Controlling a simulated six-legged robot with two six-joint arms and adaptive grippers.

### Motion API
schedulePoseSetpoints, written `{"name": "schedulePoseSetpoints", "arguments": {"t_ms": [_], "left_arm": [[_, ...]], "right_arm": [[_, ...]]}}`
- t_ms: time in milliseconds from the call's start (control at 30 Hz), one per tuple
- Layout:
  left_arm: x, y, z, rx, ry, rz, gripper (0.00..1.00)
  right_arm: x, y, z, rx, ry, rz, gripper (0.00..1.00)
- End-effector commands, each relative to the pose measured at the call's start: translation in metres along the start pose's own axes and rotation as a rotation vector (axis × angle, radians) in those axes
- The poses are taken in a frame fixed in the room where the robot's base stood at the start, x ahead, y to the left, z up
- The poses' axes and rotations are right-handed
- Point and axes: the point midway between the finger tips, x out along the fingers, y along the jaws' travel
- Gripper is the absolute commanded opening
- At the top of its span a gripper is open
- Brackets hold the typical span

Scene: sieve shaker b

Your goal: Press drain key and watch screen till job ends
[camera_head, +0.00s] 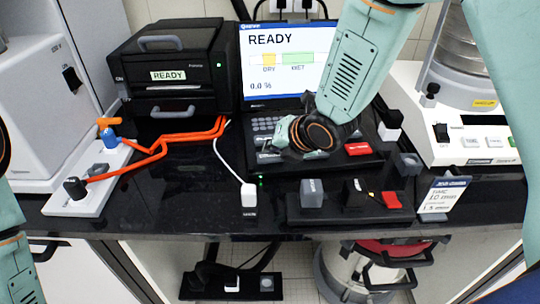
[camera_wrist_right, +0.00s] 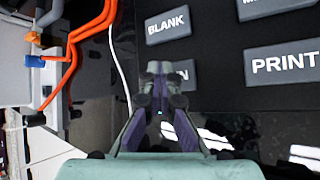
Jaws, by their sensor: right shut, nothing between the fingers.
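The screen (camera_head: 283,88) at the back shows READY, a yellow DRY block, a green WET block and 0.0 %. Its keypad (camera_head: 262,125) lies in front, partly hidden by my right arm. My right gripper (camera_head: 279,138) is shut and empty, low over the keypad. In the right wrist view the shut fingertips (camera_wrist_right: 157,72) cover part of a grey key (camera_wrist_right: 184,75) whose label shows only its end, "N". I cannot tell whether they touch it. The BLANK key (camera_wrist_right: 167,24) and PRINT key (camera_wrist_right: 285,63) are clear of the fingers. My left gripper is out of view.
A white sieve shaker base (camera_head: 460,130) stands right. Switch blocks, a red key (camera_head: 391,200) and a card stand (camera_head: 443,197) line the front edge.

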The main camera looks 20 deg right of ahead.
Motion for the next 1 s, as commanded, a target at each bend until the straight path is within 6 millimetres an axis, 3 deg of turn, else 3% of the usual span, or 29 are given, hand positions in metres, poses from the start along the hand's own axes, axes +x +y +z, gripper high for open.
{"name": "schedulePoseSetpoints", "arguments": {"t_ms": [1000], "left_arm": [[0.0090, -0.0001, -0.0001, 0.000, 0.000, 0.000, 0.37]], "right_arm": [[0.0057, -0.0044, -0.0044, 0.000, 0.001, -0.001, 0.00]]}}
